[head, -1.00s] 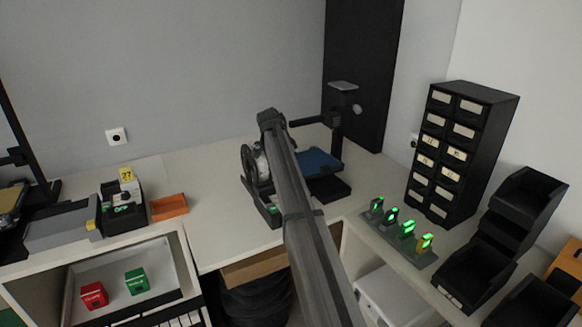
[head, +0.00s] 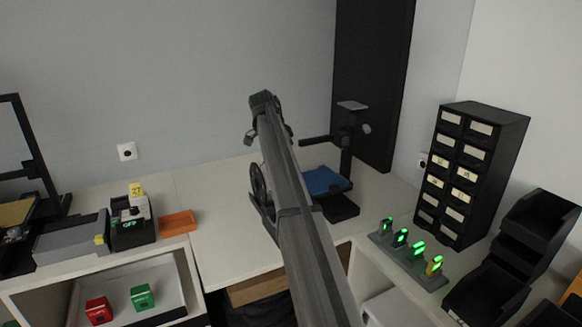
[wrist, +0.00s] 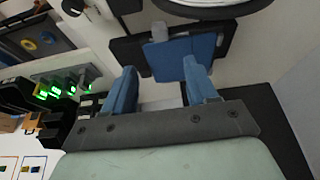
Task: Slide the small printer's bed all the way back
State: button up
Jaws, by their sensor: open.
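The small printer is a black frame (head: 346,160) with an upright post and a side arm, standing on the white worktop. Its blue bed (head: 322,181) lies on the black base, left of the post. In the wrist view the blue bed (wrist: 172,55) shows beyond my fingers, with a grey block at its edge. My gripper (wrist: 160,68) is open, its two blue fingers apart with nothing between them. I cannot tell from this view whether a finger touches the bed.
A black spool holder (head: 260,190) stands left of the printer, partly behind my arm. A rack of green-lit tags (head: 412,250), a drawer cabinet (head: 468,175) and black bins (head: 510,265) stand at right. An orange tray (head: 178,222) lies left; worktop between is clear.

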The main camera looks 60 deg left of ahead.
jog(key=shift+s+r, duration=0.15)
jog(key=shift+r, duration=0.3)
jog(key=shift+c, duration=0.5)
jog(key=w+d+f+g+y, duration=0.1)
jog(key=d+f, duration=0.1)
jog(key=d, duration=0.1)
jog(key=w+d+f+g+y, duration=0.1)
jog(key=d+f+y, duration=0.1)
jog(key=d, duration=0.1)
jog(key=w+d+f+y, duration=0.1)
jog(key=d+f, duration=0.2)
jog(key=shift+d+f+n+g+y, duration=0.1)
jog(key=shift+d+n+g+y, duration=0.15)
jog(key=shift+n+g+y, duration=0.15)
jog(key=c, duration=0.8)
jog(key=d+y, duration=0.1)
jog(key=d, duration=0.1)
jog(key=w+d+g+y, duration=0.1)
jog(key=d, duration=0.1)
jog(key=d+y, duration=0.2)
jog(key=shift+w+f+m+g, duration=0.3)
jog(key=shift+f, duration=0.05)
grip_shut()
jog(key=shift+y, duration=0.3)
jog(key=x, duration=0.9)
jog(key=shift+w+a+f, duration=0.15)
jog(key=shift+w+a, duration=0.05)
jog(key=a, duration=0.3)
jog(key=shift+f, duration=0.1)
jog(key=shift+a, duration=0.55)
